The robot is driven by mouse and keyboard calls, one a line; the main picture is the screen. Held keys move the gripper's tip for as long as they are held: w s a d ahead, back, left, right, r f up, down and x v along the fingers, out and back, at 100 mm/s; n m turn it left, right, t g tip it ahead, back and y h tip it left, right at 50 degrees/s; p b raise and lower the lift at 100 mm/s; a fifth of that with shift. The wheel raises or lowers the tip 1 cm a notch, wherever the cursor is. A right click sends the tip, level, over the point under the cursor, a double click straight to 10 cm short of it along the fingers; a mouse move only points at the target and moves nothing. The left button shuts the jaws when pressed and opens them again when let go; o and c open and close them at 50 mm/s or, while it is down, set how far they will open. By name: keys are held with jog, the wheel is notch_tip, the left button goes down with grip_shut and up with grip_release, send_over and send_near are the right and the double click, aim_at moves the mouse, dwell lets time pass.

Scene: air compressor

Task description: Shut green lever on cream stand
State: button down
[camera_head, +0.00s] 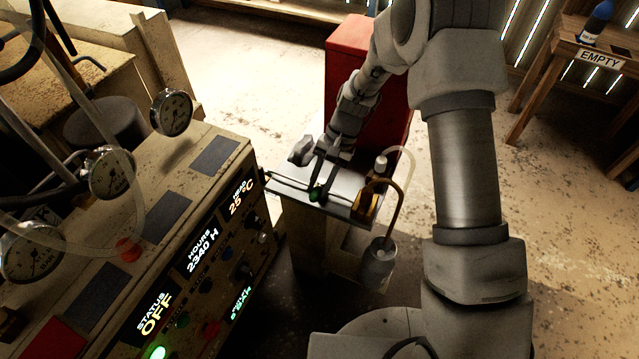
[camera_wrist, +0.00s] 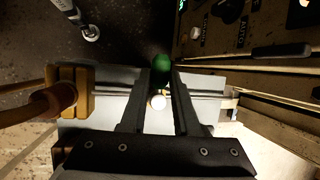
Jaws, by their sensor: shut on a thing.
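The green lever (camera_head: 316,193) sits on top of the cream stand (camera_head: 300,238), beside the control panel. In the wrist view the green lever (camera_wrist: 161,68) shows between the fingertips, with a round pale end just below it. My gripper (camera_head: 322,182) reaches down from the far side, and in the wrist view my gripper (camera_wrist: 158,85) has its fingers closed on the lever. The fingers hide part of the lever, and its exact angle is hard to tell.
A brass fitting (camera_head: 366,207) with a curved hose stands right of the lever, above a clear jar (camera_head: 379,262). The control panel (camera_head: 185,265), reading OFF, is close on the left. A red cabinet (camera_head: 350,70) stands behind. Floor at back left is open.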

jog(key=c, duration=0.7)
grip_release()
jog(key=shift+o, duration=0.2)
jog(key=p+v, duration=0.4)
jog(key=v, duration=1.3)
jog(key=shift+d+r, duration=0.15)
jog(key=shift+r, duration=0.05)
